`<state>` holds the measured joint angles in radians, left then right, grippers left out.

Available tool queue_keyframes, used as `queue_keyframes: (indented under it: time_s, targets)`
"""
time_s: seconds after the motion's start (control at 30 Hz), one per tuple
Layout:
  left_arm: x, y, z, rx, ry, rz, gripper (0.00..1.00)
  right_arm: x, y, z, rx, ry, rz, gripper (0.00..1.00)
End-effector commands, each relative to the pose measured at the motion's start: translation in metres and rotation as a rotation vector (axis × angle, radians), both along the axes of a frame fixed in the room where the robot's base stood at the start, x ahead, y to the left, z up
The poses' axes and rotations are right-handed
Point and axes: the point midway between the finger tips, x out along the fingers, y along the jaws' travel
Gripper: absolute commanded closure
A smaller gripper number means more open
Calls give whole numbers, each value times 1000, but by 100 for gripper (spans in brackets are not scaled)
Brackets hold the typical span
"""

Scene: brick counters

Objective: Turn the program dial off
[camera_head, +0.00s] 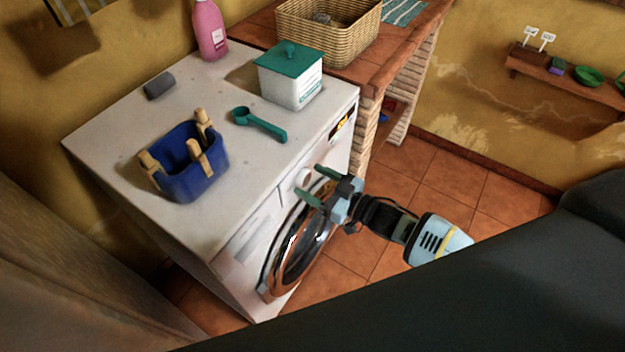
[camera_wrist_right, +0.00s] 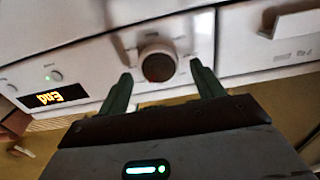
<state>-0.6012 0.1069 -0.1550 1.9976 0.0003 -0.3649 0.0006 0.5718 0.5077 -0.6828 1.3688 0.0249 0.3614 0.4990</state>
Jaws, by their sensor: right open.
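The program dial (camera_wrist_right: 158,64) is a round knob with a dark face on the white front panel of the washing machine (camera_head: 240,130). In the head view the dial (camera_head: 302,177) shows small, just left of my right gripper's fingertips. My right gripper (camera_head: 318,185) is open, its two green fingers pointing at the panel. In the right wrist view the fingers (camera_wrist_right: 163,85) stand on either side of the dial, below it in the picture; I cannot tell whether they touch it. The lit display (camera_wrist_right: 57,97) reads "End". My left gripper is not in view.
On the machine's top are a blue basket with clothespins (camera_head: 190,170), a green scoop (camera_head: 260,125), a white box with a green lid (camera_head: 290,85), a grey item (camera_head: 158,86) and a pink bottle (camera_head: 209,30). The round door (camera_head: 300,245) sits below my right gripper.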

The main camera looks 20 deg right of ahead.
Motion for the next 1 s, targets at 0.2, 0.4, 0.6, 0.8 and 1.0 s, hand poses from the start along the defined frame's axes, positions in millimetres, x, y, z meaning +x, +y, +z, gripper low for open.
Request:
queue_keyframes:
  time_s: [0.2,0.4,0.6,0.8,1.0]
  targets:
    - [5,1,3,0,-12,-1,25,7,5,0,0,0,0,33]
    - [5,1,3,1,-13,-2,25,7,5,0,-1,1,0,34]
    - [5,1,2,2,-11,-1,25,7,5,0,-1,1,-1,60]
    - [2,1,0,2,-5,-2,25,6,5,0,-1,0,0,77]
    - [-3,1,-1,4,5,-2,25,6,5,0,-25,-18,0,77]
